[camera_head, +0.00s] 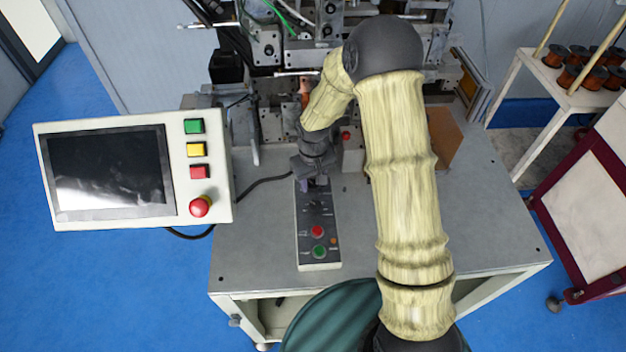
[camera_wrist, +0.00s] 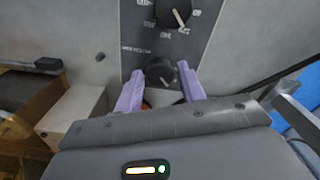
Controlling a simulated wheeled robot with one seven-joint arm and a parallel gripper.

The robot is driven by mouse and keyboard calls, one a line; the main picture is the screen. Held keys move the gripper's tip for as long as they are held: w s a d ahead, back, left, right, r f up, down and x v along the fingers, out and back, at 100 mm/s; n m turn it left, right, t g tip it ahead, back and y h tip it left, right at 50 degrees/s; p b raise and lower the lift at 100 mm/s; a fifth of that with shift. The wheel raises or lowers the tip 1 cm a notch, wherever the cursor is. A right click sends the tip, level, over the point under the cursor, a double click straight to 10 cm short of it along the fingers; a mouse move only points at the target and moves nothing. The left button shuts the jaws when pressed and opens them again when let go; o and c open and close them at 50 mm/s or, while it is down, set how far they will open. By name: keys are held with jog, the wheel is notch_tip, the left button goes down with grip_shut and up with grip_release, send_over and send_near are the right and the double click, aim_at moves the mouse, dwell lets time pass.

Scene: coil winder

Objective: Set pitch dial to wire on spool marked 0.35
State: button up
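A dark control panel (camera_head: 318,222) lies on the grey bench top in front of the machine. In the wrist view, a black knob (camera_wrist: 160,73) with a pale pointer line sits between the two purple fingers of my gripper (camera_wrist: 160,78). The fingers are apart, one on each side of the knob; I cannot tell whether they touch it. A second dial (camera_wrist: 173,13) with a white pointer and a ring of labels lies above it. The labels are too blurred to read surely. My gripper (camera_head: 312,183) is over the far end of the panel. No 0.35 mark is legible.
Several copper-coloured spools (camera_head: 568,78) stand on a white rack at right, their markings unreadable. A screen console (camera_head: 132,168) with buttons stands at left. The panel's near end has a red button (camera_head: 317,231) and a green button (camera_head: 319,251). The winding machine rises behind.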

aim_at(314, 184)
jog(key=shift+o, duration=0.9)
jog(key=shift+r, duration=0.15)
notch_tip(314, 184, up, 17)
jog(key=b, duration=0.3)
jog(key=shift+r, duration=0.1)
jog(key=shift+s, duration=0.1)
jog(key=s+d+f+m+t, duration=0.1)
jog(key=s+d+f+m, duration=0.1)
jog(key=s+d, duration=0.3)
jog(key=s+d+f+m+t, duration=0.1)
jog(key=s+d, duration=0.4)
jog(key=s, duration=0.6)
jog(key=shift+s+d+f+m+t, duration=0.15)
jog(key=shift+d+f+m+t, duration=0.2)
jog(key=shift+f+m, duration=0.4)
